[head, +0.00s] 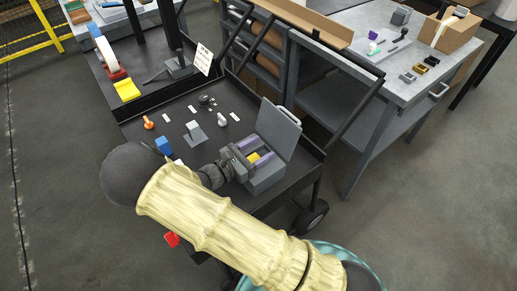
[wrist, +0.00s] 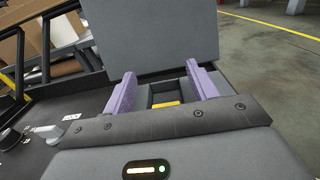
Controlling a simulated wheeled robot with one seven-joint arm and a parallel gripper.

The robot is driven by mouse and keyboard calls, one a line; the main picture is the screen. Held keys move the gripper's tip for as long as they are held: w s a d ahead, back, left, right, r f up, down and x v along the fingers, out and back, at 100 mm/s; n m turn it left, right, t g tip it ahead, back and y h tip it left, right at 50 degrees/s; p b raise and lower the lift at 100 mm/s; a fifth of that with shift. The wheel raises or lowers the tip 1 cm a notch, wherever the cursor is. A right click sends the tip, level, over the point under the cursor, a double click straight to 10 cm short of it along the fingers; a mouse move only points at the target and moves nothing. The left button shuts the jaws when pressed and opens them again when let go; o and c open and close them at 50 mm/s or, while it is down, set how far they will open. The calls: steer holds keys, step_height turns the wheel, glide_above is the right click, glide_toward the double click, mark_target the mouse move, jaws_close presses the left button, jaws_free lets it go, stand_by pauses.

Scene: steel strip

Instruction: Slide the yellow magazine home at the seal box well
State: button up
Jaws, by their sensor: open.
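The grey seal box (head: 266,183) stands on the black cart with its lid (head: 279,130) swung up; the lid also fills the top of the wrist view (wrist: 150,35). A small yellow piece, apparently the yellow magazine (head: 254,157), shows inside the box. In the wrist view the yellow magazine (wrist: 167,104) lies at the near side of a dark recess, the well (wrist: 165,92). How deep it sits is hidden. My gripper (head: 253,149) is over the box, its two purple fingers spread apart on either side of the yellow piece, touching nothing that I can make out.
A blue block (head: 163,145), a grey stand (head: 194,134), an orange knobbed piece (head: 148,122) and several small white tags lie left of the box. A yellow tray (head: 127,89) sits farther back. The raised lid stands close beyond my fingers. A grey workbench (head: 365,70) is at the right.

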steer(key=shift+s+a, duration=0.1)
steer(key=b+v, duration=0.1)
steer(key=v, duration=1.6)
steer(key=shift+s+a, duration=0.1)
steer(key=d+r+m+g+y+p, duration=0.2)
steer(key=d+m+g+y, duration=0.1)
steer(key=d+m+g, duration=0.4)
steer(key=d+r+m+g+y+p, duration=0.2)
steer(key=d+r+m+g+y, duration=0.15)
steer(key=d, duration=0.65)
steer(key=s+d+r+m+t+y+p, duration=0.3)
steer(key=d+r+m+y+p, duration=0.2)
steer(key=d+r+m+y, duration=0.3)
step_height(320, 180, up, 3)
steer(key=d+m, duration=0.1)
steer(key=m, duration=0.5)
steer(key=shift+s+d, duration=0.3)
steer(key=shift+d, duration=0.05)
